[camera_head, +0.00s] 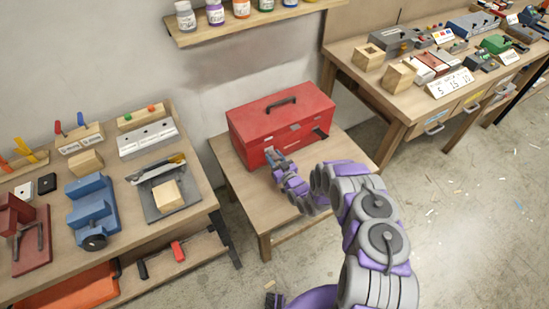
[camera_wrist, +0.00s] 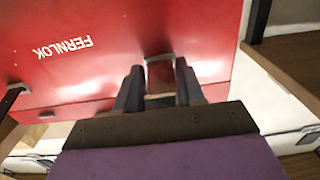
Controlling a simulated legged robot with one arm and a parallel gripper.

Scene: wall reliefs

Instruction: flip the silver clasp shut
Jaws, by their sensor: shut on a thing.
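A red toolbox (camera_head: 280,120) with a dark top handle stands on a small wooden table. In the wrist view its red front (camera_wrist: 120,50) fills most of the picture, with white FERNLOK lettering upside down. The silver clasp (camera_wrist: 160,58) is a small metal loop on that front, between my fingertips. My gripper (camera_wrist: 160,78) is shut on it, its dark fingers on either side. In the head view my gripper (camera_head: 272,156) reaches the lower left of the toolbox front and mostly hides the clasp. A dark latch (camera_head: 320,132) sticks out from the front further right.
A bench on the left holds a blue vise (camera_head: 92,205) and a wooden block (camera_head: 168,195) on a grey plate. A bench at the back right holds boxes and a number card (camera_head: 450,83). A paint shelf (camera_head: 250,22) is on the wall. Floor at right is open.

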